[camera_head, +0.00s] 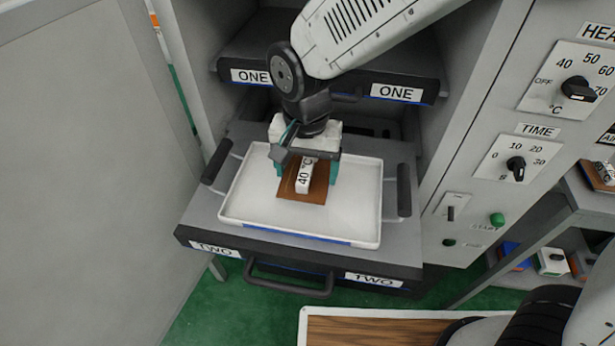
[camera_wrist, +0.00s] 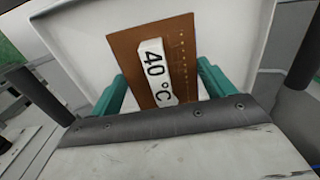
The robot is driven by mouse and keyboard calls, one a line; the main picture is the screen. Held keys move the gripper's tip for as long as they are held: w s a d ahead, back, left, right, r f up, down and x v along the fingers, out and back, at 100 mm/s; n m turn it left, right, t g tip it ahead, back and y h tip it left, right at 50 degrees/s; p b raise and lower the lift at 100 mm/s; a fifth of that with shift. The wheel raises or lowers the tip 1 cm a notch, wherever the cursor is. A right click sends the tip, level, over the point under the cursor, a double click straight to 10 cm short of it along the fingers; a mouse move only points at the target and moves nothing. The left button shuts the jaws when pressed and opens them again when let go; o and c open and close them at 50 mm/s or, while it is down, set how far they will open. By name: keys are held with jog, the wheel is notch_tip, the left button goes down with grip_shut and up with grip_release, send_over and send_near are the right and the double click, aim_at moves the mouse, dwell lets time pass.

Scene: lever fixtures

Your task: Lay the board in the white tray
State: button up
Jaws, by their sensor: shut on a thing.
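The board (camera_head: 318,190) is a brown plate with a white block marked "40 °C" on it. It shows in the wrist view (camera_wrist: 185,50) between the two green fingers. My gripper (camera_head: 305,172) points down over the middle of the white tray (camera_head: 240,205) and is shut on the board. The board is within the tray's rim; I cannot tell whether it touches the tray floor. The tray sits on the pulled-out drawer marked TWO (camera_head: 300,258), and its pale floor fills the top of the wrist view. My gripper hides the board's far part in the head view.
Drawer ONE (camera_head: 325,78) is above and behind, close to my arm. Dark handles (camera_head: 404,190) flank the tray. A panel with HEAT and TIME knobs (camera_head: 516,167) stands at the right, above a shelf with small boxes (camera_head: 551,262). A grey door (camera_head: 80,180) is at the left.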

aim_at(306, 168)
jog(key=shift+f, duration=1.6)
jog(key=o, duration=0.9)
jog(key=shift+f, duration=0.1)
jog(key=shift+o, duration=0.2)
notch_tip(306, 168, up, 12)
